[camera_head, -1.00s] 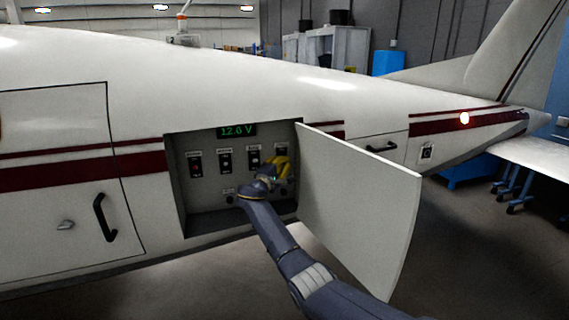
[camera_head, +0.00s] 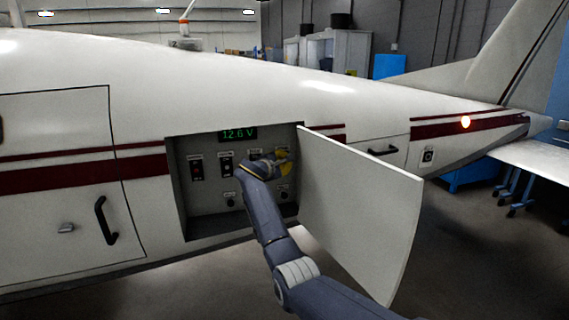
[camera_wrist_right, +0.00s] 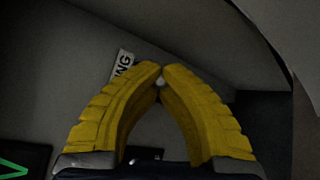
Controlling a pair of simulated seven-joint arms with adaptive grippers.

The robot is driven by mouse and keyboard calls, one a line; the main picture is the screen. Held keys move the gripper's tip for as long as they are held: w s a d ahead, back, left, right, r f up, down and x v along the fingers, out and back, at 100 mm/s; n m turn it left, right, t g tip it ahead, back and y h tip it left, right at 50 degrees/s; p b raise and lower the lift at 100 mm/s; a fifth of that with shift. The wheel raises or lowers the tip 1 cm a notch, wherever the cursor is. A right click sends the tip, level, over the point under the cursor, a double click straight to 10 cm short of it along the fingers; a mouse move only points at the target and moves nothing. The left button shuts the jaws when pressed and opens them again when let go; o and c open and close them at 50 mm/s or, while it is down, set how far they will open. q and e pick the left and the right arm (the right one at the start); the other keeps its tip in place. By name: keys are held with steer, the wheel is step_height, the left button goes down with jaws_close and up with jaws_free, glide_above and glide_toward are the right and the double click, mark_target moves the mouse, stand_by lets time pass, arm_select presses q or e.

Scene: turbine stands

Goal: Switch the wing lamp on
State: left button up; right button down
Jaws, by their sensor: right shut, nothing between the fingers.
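The switch panel sits in an open bay (camera_head: 210,203) in the aircraft's side, with a row of labelled switches and a green voltage display (camera_head: 238,134). My right gripper (camera_head: 287,158) is at the right end of the row, in front of the rightmost switch, which it mostly hides. In the right wrist view its yellow fingers (camera_wrist_right: 162,72) are shut, tips together. A label ending in "NG" (camera_wrist_right: 122,63) is just beside the tips. A small pale tip (camera_wrist_right: 160,82) shows by the fingertips; I cannot tell whether they touch it. My left gripper is not in view.
The open bay door (camera_head: 360,215) stands out just right of my right arm. A closed hatch with a black handle (camera_head: 105,220) is left of the bay. Lower knobs (camera_head: 230,198) sit under the switches.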

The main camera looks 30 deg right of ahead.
steer(key=shift+s+d+r, duration=0.2)
steer(key=shift+d, duration=0.2)
steer(key=c, duration=1.8)
jaws_free()
steer(key=shift+s+d, duration=0.1)
steer(key=shift+d, duration=0.05)
steer(key=o, duration=0.3)
steer(key=shift+a+f, duration=0.1)
steer(key=shift+a, duration=0.1)
steer(key=shift+o, duration=0.2)
steer(key=shift+a, duration=0.4)
steer(key=v, duration=1.1)
steer(key=shift+s+a, duration=0.1)
